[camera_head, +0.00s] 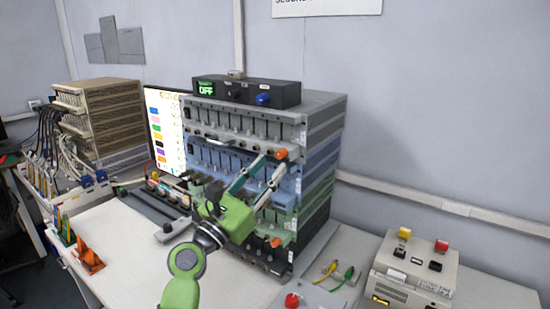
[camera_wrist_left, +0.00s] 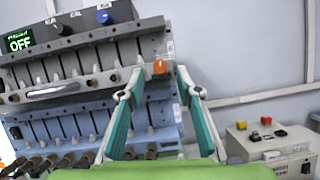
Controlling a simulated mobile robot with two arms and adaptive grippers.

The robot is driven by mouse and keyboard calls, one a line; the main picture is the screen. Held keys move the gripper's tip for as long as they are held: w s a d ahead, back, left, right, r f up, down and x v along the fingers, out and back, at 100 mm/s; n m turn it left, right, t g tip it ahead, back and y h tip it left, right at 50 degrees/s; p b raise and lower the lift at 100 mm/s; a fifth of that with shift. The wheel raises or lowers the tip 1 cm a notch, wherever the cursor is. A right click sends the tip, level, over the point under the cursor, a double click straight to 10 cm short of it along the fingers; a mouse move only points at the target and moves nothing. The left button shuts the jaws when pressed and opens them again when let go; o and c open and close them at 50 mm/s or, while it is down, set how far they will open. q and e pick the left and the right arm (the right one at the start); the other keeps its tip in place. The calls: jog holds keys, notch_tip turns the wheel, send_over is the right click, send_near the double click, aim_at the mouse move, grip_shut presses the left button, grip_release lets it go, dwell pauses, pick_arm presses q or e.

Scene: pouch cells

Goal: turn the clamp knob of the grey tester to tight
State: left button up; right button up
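The grey tester (camera_head: 312,118) is the top unit of a stack of testers, and it also shows in the left wrist view (camera_wrist_left: 83,62). Its orange clamp knob (camera_head: 281,154) sits at the right end of its front; it also shows in the left wrist view (camera_wrist_left: 160,66). My left gripper (camera_head: 272,162) is open in front of the stack. In the left wrist view the knob appears between the two parted fingertips (camera_wrist_left: 160,76); I cannot tell whether either finger touches it. The knob's turn position is unclear. My right gripper is not in view.
Blue (camera_head: 315,162) and green testers lie below the grey one; a lower orange knob (camera_head: 276,242) shows. A black box (camera_head: 246,92) reading OFF stands on top. A beige control box (camera_head: 413,266) stands at right. The white table (camera_head: 125,255) is mostly clear at front left.

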aim_at(278, 158)
pick_arm(q)
jog(key=shift+x, duration=1.7)
grip_shut()
jog(key=shift+f, duration=0.1)
